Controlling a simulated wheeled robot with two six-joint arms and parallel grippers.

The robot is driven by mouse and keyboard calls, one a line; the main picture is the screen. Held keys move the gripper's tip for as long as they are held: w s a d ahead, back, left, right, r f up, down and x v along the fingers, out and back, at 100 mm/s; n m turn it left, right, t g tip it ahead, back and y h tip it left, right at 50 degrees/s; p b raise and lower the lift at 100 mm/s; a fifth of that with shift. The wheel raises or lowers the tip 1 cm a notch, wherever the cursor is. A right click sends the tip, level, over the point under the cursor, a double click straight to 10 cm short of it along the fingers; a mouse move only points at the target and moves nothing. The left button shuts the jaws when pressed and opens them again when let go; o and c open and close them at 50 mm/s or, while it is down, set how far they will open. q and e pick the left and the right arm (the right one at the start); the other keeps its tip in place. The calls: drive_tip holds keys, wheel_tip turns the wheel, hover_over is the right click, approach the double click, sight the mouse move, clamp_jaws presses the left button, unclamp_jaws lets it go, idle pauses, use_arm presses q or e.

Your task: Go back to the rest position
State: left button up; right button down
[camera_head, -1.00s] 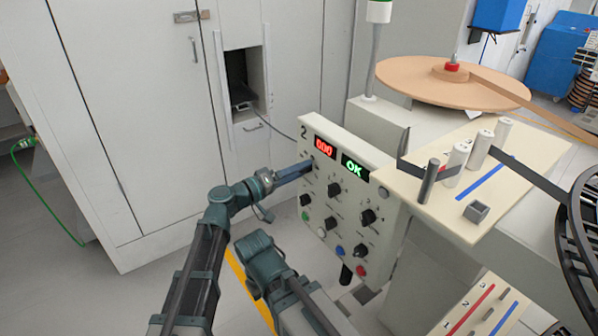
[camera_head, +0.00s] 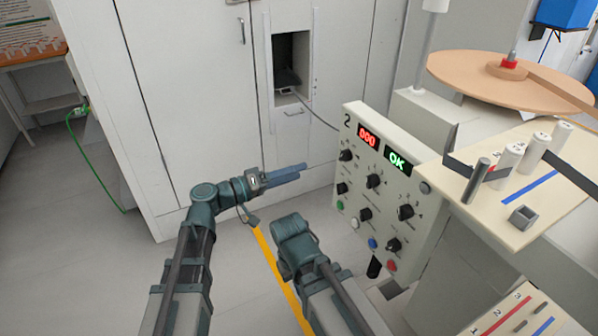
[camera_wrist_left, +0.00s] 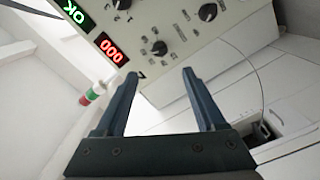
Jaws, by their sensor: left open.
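My left gripper (camera_head: 288,174) is open and empty in the head view, in front of the white cabinet and left of the control panel (camera_head: 373,199). The left wrist view shows its two blue fingers (camera_wrist_left: 165,98) apart with nothing between them. The panel carries the number 2, a red display reading 000 (camera_head: 368,137) and a green OK display (camera_head: 397,161), above black knobs and coloured buttons. The panel also shows past the fingertips in the left wrist view (camera_wrist_left: 180,40). My right arm shows in the lower middle of the head view, but its fingers cannot be made out.
A white cabinet (camera_head: 190,90) with an open niche stands behind. Right of the panel is a cream table (camera_head: 540,215) with white rollers, a dark strip and a small grey block. A tan reel (camera_head: 460,75) lies behind it.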

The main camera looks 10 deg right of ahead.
idle(0.3)
use_arm(q)
drive_tip(key=s+a+f+g+y, duration=0.2)
drive_tip(key=s+f+y, duration=0.2)
drive_tip(key=f, duration=0.5)
drive_tip(key=s+a+f+n+g+y, duration=0.1)
drive_tip(key=s+a+f+y, duration=0.25)
drive_tip(key=a, duration=0.35)
drive_tip(key=s+a+f+n+g+y, duration=0.1)
drive_tip(key=s+a+f+y, duration=0.2)
drive_tip(key=a+f+y, duration=0.3)
drive_tip(key=s+a+f+g+y, duration=0.1)
drive_tip(key=s+a+f+y, duration=0.2)
drive_tip(key=a, duration=0.5)
drive_tip(key=s+d+m+g+y, duration=0.1)
drive_tip(key=s+d+m+y, duration=0.3)
drive_tip(key=d, duration=0.7)
wheel_tip(320, 180, up, 15)
drive_tip(key=s+h+p, duration=0.1)
drive_tip(key=h+p, duration=0.1)
drive_tip(key=p, duration=1.3)
drive_tip(key=shift+s+n, duration=0.2)
drive_tip(key=shift+n, duration=0.1)
